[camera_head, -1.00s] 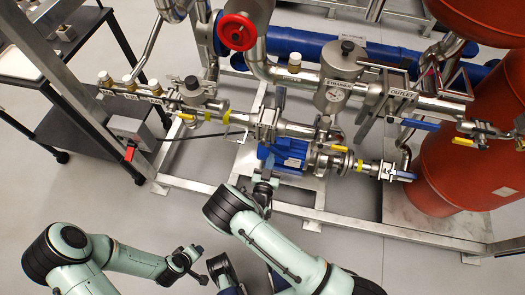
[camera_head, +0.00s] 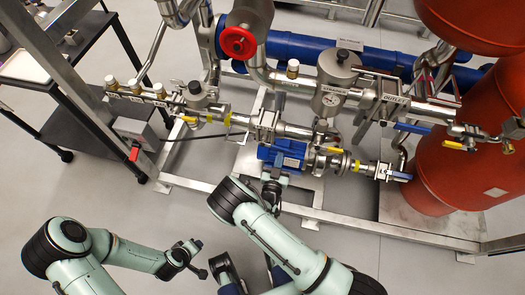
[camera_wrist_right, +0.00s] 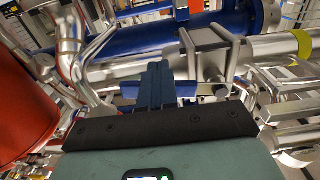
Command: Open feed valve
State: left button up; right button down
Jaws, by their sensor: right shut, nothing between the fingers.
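I cannot tell which valve is the feed valve, as no readable label says so. Several lever valves sit on the steel pipework. One blue lever (camera_head: 413,128) is below the outlet label, another blue lever (camera_head: 400,175) is lower on the right, and a yellow lever (camera_head: 453,145) is by the red tank. My right gripper (camera_head: 270,188) is shut and empty, just below the blue pump motor (camera_head: 283,154). In the right wrist view its fingers (camera_wrist_right: 155,85) are together in front of pipes and a steel fitting (camera_wrist_right: 207,45). My left gripper (camera_head: 200,270) is low at left, clear of the pipework; its fingers are unclear.
A red handwheel (camera_head: 237,43) is on the upper pipe. A strainer (camera_head: 338,68) and a gauge (camera_head: 329,99) stand at centre. A red tank (camera_head: 455,165) fills the right. A steel frame rail (camera_head: 345,218) runs along the front. A dark cart (camera_head: 75,110) is at left.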

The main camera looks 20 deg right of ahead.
jog(key=shift+s+d+r, duration=0.1)
jog(key=shift+d+r, duration=0.05)
jog(key=shift+r, duration=0.1)
jog(key=f+v, duration=0.1)
jog(key=v, duration=0.9)
dwell(0.9)
jog(key=shift+f, duration=0.1)
